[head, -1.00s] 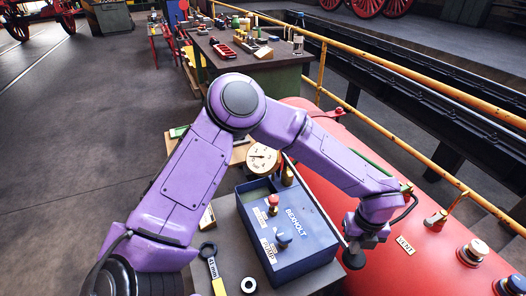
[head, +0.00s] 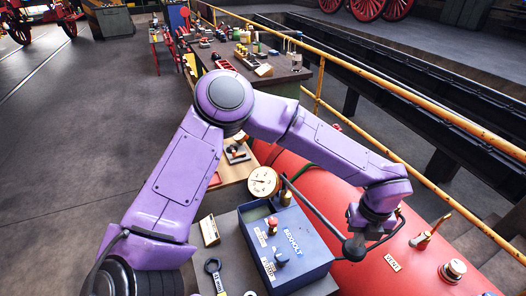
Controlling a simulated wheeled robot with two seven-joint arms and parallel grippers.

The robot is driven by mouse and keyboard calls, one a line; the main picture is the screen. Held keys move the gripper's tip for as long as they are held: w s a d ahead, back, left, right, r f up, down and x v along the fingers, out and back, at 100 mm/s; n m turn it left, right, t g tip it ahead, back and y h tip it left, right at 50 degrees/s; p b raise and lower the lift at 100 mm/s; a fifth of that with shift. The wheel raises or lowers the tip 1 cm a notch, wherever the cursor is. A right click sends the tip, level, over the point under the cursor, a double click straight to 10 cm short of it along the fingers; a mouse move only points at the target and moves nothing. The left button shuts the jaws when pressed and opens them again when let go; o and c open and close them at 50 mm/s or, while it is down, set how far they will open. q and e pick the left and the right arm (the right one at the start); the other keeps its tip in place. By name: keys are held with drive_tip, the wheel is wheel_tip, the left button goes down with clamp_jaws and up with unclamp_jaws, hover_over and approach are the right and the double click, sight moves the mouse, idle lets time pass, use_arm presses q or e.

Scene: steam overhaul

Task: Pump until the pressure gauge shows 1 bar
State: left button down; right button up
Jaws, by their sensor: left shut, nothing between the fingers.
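The blue pump box (head: 318,250), marked BEXHOLT, stands on a dark bench. Its long dark lever (head: 318,209) slants from behind the box to a black knob (head: 354,248) beyond the box's right side. My left gripper (head: 360,233) is shut with nothing held, just above the knob. I cannot tell whether it touches it. The round cream pressure gauge (head: 263,181) stands behind the box; its needle is too small to read. A red knob (head: 272,222) and a blue knob (head: 281,257) sit on the box top. My right gripper is out of view.
A large red tank (head: 400,272) lies to the right, with a VENT label (head: 392,263) and valves. A spanner (head: 213,270) lies left of the box. A yellow railing (head: 420,123) runs behind the tank. The floor at left is clear.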

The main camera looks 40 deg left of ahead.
use_arm(q)
drive_tip(key=shift+w+f, duration=0.1)
drive_tip(key=shift+f, duration=0.1)
drive_tip(key=shift+f+b, duration=0.3)
drive_tip(key=shift+b, duration=0.05)
wheel_tip(320, 180, down, 16)
drive_tip(key=r+b, duration=0.1)
drive_tip(key=b, duration=1)
wheel_tip(320, 180, up, 16)
drive_tip(key=p, duration=1.3)
drive_tip(key=shift+f, duration=0.1)
